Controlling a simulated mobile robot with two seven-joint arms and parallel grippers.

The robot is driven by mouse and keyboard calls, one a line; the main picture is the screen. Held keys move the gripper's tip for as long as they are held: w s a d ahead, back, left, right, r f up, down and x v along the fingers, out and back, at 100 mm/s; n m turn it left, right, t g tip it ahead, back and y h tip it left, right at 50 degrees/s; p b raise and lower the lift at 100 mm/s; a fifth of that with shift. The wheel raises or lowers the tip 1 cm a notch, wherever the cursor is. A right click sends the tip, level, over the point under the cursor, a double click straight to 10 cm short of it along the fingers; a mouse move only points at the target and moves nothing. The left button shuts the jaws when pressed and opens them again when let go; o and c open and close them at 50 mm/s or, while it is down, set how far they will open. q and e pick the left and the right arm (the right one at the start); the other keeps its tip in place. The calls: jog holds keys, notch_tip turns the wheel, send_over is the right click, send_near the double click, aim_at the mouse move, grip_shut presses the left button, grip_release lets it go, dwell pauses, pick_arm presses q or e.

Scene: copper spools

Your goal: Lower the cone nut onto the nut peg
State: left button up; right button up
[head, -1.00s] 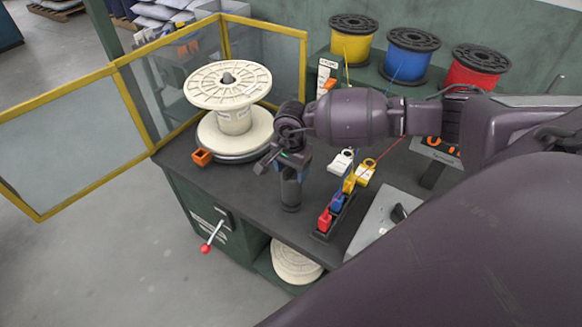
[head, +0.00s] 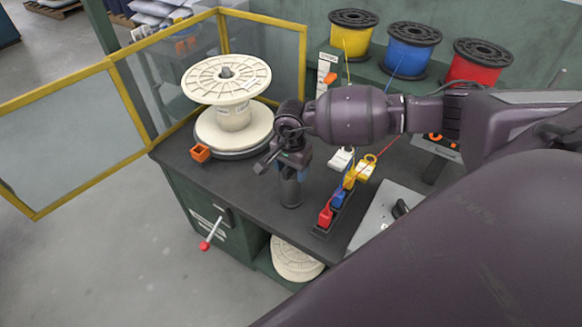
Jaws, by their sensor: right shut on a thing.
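My right gripper (head: 287,165) points down at the front part of the dark bench, right over a short dark upright post (head: 290,192) that looks like the nut peg. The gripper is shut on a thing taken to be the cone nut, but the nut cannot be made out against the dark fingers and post. Whether the nut touches the peg or is still above it cannot be told. My left gripper is not in view.
A large cream spool (head: 233,115) stands left of the gripper, with an orange block (head: 200,153) beside it. A rack of coloured clips (head: 337,200) is close on the right. Yellow (head: 352,42), blue (head: 408,60) and red (head: 470,72) spools stand behind. A yellow-framed guard (head: 130,92) borders the left.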

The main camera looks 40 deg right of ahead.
jog(key=o, duration=1.7)
notch_tip(320, 180, up, 11)
jog(key=shift+f, duration=0.1)
jog(key=shift+s, duration=0.1)
